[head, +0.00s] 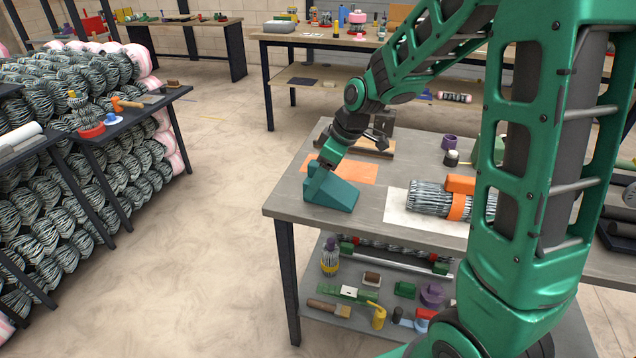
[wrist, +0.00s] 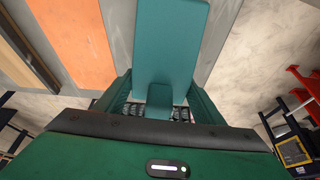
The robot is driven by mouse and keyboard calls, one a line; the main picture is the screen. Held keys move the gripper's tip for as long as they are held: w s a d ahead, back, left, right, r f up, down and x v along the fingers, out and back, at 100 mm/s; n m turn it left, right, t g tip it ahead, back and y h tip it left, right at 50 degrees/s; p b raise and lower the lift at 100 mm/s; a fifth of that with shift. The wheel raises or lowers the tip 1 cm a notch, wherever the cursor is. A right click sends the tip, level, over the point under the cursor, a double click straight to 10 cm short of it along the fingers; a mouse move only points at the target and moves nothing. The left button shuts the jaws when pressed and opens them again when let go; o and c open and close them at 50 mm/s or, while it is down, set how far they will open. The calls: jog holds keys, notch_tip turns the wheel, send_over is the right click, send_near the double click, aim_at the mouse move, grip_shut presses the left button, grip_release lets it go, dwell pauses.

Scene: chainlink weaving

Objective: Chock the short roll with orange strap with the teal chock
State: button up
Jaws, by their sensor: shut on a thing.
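The teal chock (head: 332,193) is a wedge at the left front of the grey table, beside the orange mat. My gripper (head: 318,170) is shut on it from above. In the wrist view the chock (wrist: 170,45) sits between the two fingers of my gripper (wrist: 158,98). I cannot tell whether the chock touches the table. The short roll (head: 428,198) of chainlink with an orange strap (head: 459,206) lies on a white sheet to the right of the chock, apart from it. Its right end is hidden behind my arm.
The table (head: 290,199) has an orange mat (head: 350,169), with a purple ring (head: 449,142) and a small dark pot with a white top (head: 451,157) farther back. The white sheet (head: 398,212) lies under the roll. Its lower shelf holds several tools. Open floor lies to the left.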

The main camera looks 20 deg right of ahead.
aim_at(317, 165)
jog(key=r, duration=0.3)
jog(key=a+r, duration=0.1)
jog(key=shift+s+r, duration=0.25)
jog(key=shift+r, duration=0.05)
jog(key=s+a+r, duration=0.6)
jog(key=a, duration=0.2)
jog(key=shift+s+a, duration=0.15)
jog(key=shift+s, duration=0.1)
jog(key=shift+r, duration=0.1)
